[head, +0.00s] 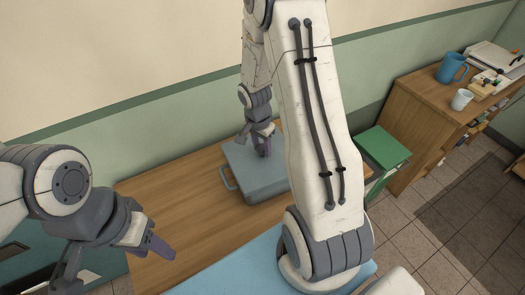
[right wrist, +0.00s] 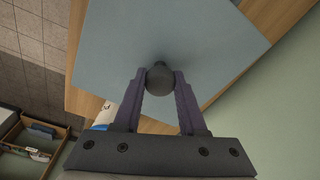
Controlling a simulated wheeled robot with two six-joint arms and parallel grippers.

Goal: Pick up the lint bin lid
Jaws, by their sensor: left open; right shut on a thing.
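The lint bin lid is a flat blue-grey panel (head: 243,166) on top of a shallow box shape on the wooden table, with a bar handle at its left side. It also fills much of the right wrist view (right wrist: 125,45). My right gripper (head: 264,146) is above it, shut on the lid's dark round knob (right wrist: 160,80), which sits between both fingers. I cannot tell whether the lid rests on a bin or is raised. My left gripper (head: 115,262) is open and empty at the lower left, apart from the lid.
The wooden table (head: 180,195) is bare left of the lid. A light blue surface (head: 235,270) lies in front. A green-topped box (head: 382,147) stands to the right. A wooden cabinet (head: 410,105) at the right carries a blue mug (head: 450,69) and a white cup (head: 461,99).

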